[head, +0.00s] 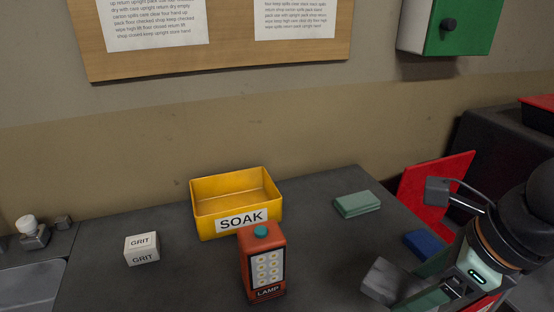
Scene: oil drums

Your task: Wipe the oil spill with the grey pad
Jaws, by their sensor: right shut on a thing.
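My right gripper (408,282) comes in at the lower right. It is shut on a grey block, which looks like the grey pad (383,280), held near the dark table's front right. The jaws partly hide where they meet it. I cannot make out an oil spill in this view. My left gripper is not in view.
A yellow SOAK bin (205,221) stands on the dark worktop (190,280), with a red LAMP box (257,285) before it. A GRIT box (142,249) is left. A green pad (357,204) and blue pad (424,242) lie right. A red panel (432,190) stands beyond.

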